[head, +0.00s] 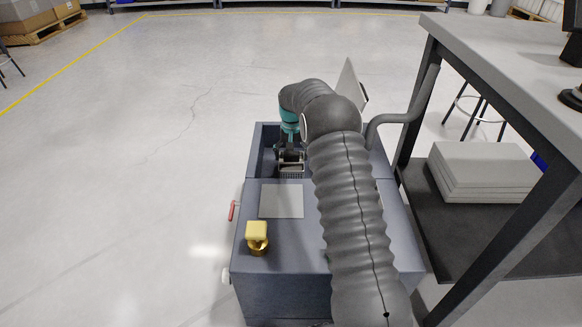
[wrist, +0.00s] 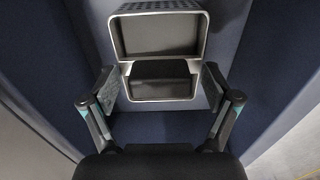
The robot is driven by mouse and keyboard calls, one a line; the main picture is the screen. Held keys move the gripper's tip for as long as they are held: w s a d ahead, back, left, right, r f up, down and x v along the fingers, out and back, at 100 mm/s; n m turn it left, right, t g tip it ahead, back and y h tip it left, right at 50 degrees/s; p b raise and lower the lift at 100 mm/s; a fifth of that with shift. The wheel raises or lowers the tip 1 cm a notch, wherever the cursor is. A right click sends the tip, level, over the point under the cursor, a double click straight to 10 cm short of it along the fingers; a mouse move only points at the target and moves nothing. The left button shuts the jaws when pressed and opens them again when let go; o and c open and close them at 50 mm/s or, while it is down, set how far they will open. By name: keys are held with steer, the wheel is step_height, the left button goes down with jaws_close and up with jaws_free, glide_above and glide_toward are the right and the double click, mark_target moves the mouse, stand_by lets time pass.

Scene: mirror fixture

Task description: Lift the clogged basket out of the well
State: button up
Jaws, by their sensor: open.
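The basket (head: 291,173) is a small grey mesh container with a pale rim, in the open well of the blue-grey cabinet in the head view. In the wrist view the basket (wrist: 160,8) shows its perforated side at the top and a pale metal rim around a grey inside. A second pale loop with a dark block in it joins its lower edge; I cannot tell whether this is a handle. My gripper (wrist: 160,88) is open, its two pads apart on the left and right of that lower loop. In the head view my gripper (head: 290,153) is down at the well, partly hidden by my arm.
The well's wall (head: 254,150) stands close around my gripper. A grey flat plate (head: 282,200), a yellow knob (head: 257,236) and a red handle (head: 233,210) are on the cabinet. A workbench (head: 510,70) stands close on the right. Open floor lies left.

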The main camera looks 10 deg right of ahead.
steer(key=c, duration=1.4)
steer(key=shift+o, duration=0.2)
steer(key=shift+r, duration=0.15)
